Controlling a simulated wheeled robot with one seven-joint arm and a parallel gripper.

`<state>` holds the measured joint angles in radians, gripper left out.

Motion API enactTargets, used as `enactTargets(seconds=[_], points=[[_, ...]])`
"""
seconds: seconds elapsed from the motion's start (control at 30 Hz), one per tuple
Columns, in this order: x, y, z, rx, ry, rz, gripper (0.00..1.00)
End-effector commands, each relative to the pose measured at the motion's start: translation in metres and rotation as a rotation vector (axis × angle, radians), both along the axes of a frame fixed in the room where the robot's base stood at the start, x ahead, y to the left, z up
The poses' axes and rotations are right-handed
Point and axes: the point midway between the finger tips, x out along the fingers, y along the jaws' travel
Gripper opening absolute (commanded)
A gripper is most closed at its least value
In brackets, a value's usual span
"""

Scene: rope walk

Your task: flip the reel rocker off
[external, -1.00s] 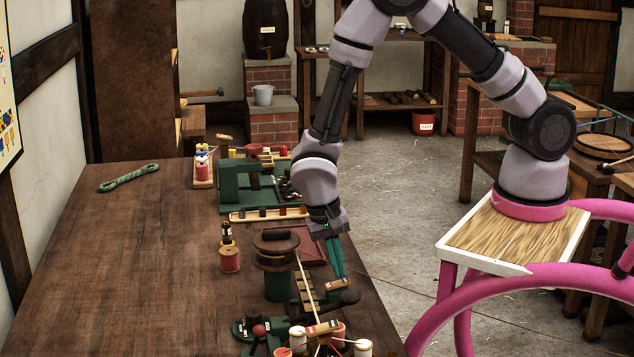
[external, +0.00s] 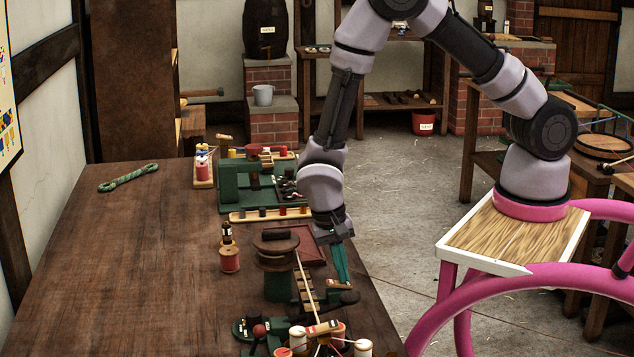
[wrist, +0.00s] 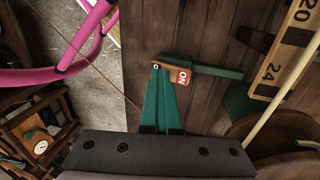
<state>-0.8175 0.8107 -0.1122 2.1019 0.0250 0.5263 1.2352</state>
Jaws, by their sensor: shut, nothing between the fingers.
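The reel rocker is a small tan switch (wrist: 181,72) with a red and white "ON" label, set on a dark green base (wrist: 217,71). In the external view the rocker (external: 337,285) sits near the right edge of the bench, beside the wooden reel. My gripper (wrist: 157,68) points down with its two green fingers together and nothing between them. Its tips overlap the left end of the rocker in the wrist view. In the external view the gripper (external: 345,284) is right at the rocker's right end; the fingers partly cover it, and I cannot tell whether they touch.
The dark wooden reel (external: 276,243) on a green stand is left of the rocker. A numbered scale board (wrist: 286,52) lies close by. Spools (external: 363,347) stand at the bench's front.

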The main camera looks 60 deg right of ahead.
Motion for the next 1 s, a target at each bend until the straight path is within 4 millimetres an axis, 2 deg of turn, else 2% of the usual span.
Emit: enactTargets(seconds=[0.03,0.23,0.6,1.0], points=[[-0.006,-0.004,-0.007,-0.011,0.013,0.004,0.0],[-0.006,-0.004,-0.008,-0.011,0.013,0.005,0.0],[0.006,0.009,-0.007,-0.006,0.008,0.009,0.0],[0.008,0.015,-0.004,-0.001,0.006,0.009,0.0]])
